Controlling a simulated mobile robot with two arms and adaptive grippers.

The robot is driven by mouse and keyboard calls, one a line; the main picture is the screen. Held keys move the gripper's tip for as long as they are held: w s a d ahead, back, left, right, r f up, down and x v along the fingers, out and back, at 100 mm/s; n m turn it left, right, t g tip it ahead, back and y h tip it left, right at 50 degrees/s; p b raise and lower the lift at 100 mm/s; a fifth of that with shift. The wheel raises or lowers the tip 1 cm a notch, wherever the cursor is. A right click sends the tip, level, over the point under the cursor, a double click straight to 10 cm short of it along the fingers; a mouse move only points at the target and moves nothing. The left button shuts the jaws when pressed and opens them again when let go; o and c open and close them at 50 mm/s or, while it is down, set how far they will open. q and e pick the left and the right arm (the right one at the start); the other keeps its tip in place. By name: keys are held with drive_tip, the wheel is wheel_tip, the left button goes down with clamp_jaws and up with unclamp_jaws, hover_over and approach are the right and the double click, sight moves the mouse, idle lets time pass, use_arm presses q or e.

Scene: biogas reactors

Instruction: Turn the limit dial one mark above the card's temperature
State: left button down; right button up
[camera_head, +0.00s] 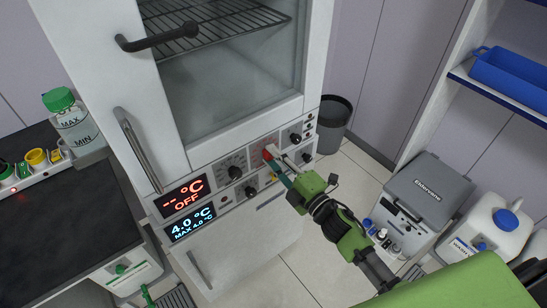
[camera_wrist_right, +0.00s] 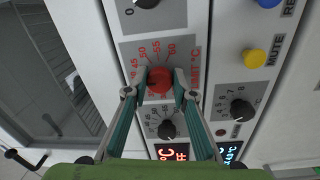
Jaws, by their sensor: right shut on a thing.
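The limit dial is a red knob (camera_wrist_right: 159,80) on the cabinet's grey panel, with red marks from 45 to 60 and "LIMIT °C" beside it. It shows small in the head view (camera_head: 269,151). My right gripper (camera_wrist_right: 158,86) is shut on the knob, one teal finger on each side. In the head view the right gripper (camera_head: 277,160) reaches the panel from the lower right. The knob's pointer is too unclear to read. I see no readable temperature card. My left gripper is not in view.
Black knobs (camera_wrist_right: 166,129) and a yellow mute button (camera_wrist_right: 254,58) sit close to the dial. A red display (camera_head: 182,194) reads "-- °C OFF"; a blue one (camera_head: 192,224) reads 4.0 °C. A grey box (camera_head: 428,190) stands right of my arm.

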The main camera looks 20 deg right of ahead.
drive_tip(key=o, duration=1.1)
drive_tip(key=v, duration=1.2)
